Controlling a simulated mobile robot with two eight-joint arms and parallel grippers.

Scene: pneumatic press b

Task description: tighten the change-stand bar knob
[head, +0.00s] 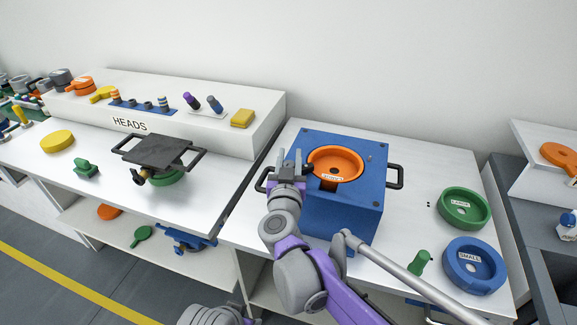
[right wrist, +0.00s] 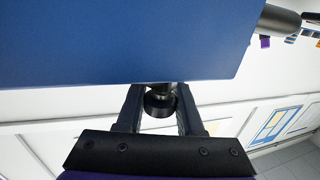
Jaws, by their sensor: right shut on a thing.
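The blue box-shaped stand (head: 357,212) stands on the white bench, with an orange ring-shaped part (head: 338,162) set in its top and black handles at its sides. My right gripper (head: 291,166) is at the box's left side, near the top. In the right wrist view, its two dark fingers are shut on a dark round knob (right wrist: 160,102) right beside the blue face (right wrist: 110,42). In the head view the gripper hides most of the knob.
A green ring (head: 464,209), a blue ring (head: 474,264) and a small green handled piece (head: 419,262) sit on the bench to the right. A black plate with handles (head: 160,152) stands on the left bench. A grey bar (head: 400,275) crosses in front of the box.

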